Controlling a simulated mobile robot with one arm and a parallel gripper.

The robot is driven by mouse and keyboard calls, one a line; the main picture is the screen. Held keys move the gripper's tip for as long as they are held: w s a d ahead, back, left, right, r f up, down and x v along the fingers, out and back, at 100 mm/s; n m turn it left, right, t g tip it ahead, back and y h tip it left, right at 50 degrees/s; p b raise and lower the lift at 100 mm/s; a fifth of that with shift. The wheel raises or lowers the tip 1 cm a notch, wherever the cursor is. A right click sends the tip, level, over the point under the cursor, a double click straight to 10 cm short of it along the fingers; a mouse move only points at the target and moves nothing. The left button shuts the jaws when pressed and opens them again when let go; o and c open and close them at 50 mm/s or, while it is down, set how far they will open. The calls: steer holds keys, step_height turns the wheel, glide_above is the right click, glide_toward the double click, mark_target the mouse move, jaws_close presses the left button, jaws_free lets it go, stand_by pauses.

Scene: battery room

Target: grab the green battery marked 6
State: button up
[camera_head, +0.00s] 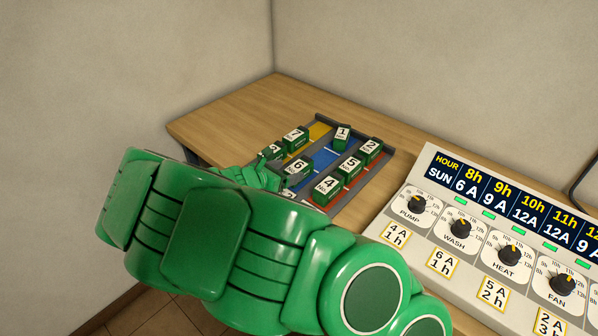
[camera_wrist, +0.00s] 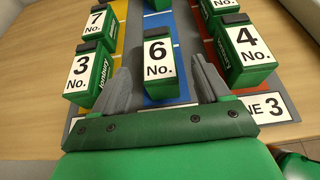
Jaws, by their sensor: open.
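The green battery marked 6 (camera_head: 297,167) stands upright on the blue lane of the tray, at the lane's near end. In the wrist view the battery marked 6 (camera_wrist: 158,64) is in the middle, its white label facing me. My gripper (camera_wrist: 160,68) is open, with one grey finger to the left of this battery and one to the right. Gaps show between the fingers and its sides. In the head view my gripper (camera_head: 280,180) is beside the battery and partly hidden by my green arm.
Battery 3 (camera_wrist: 84,73) is close to the left finger and battery 4 (camera_wrist: 248,50) close to the right one. Battery 7 (camera_head: 296,138) is behind on the yellow lane; battery 1 (camera_head: 342,137) is farther along the blue lane. A control panel (camera_head: 480,250) stands at right.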

mark_target(294, 169)
steer(key=shift+x, duration=3.4)
steer(key=shift+a, duration=0.1)
steer(key=shift+c, duration=0.3)
jaws_close()
